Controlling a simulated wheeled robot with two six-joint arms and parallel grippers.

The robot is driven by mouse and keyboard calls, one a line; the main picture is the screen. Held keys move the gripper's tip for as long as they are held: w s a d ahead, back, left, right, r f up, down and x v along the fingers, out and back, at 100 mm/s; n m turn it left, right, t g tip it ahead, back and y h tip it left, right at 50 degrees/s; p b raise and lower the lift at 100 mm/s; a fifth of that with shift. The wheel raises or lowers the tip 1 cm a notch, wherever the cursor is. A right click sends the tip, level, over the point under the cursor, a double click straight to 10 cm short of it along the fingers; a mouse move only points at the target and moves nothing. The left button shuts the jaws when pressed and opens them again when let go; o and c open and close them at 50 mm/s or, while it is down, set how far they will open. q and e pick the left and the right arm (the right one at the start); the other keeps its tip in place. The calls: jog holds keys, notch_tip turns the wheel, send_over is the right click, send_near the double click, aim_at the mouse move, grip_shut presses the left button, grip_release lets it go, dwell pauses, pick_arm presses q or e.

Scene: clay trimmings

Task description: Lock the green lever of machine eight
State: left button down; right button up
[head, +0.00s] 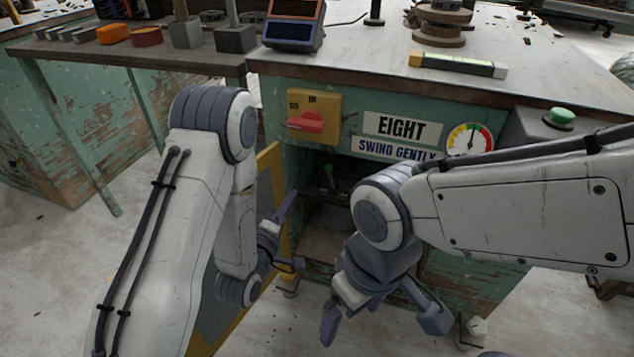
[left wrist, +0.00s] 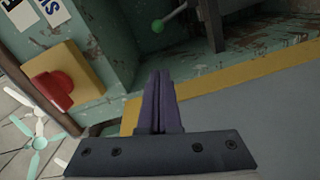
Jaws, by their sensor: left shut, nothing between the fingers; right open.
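Machine eight (head: 460,108) is a worn green cabinet labelled EIGHT and SWING GENTLY. Its front opening is dark inside, and a lever with a green knob (head: 327,170) shows there. In the left wrist view the green knob (left wrist: 158,25) on its thin metal rod stands beyond my fingers, up and slightly left. My left gripper (head: 291,197) is shut and empty beside the opening, with its purple fingers together, apart from the knob. My right gripper (head: 382,322) is open and empty, low in front of the cabinet. The lever's base is hard to make out.
A yellow-edged grey door (head: 270,165) stands open at the opening's left, beside my left arm. A red rotary switch (head: 307,122) on a yellow box sits above it. A gauge (head: 469,141) and green button (head: 561,117) are at right. The bench top above carries several items.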

aim_at(331, 176)
pick_arm(q)
jog(key=s+d+b+x, duration=0.1)
jog(key=d+b+x, duration=0.1)
jog(key=b+x, duration=0.7)
jog(key=shift+w+d+f, duration=0.4)
jog(key=shift+w+d, duration=0.25)
jog(key=shift+w, duration=0.5)
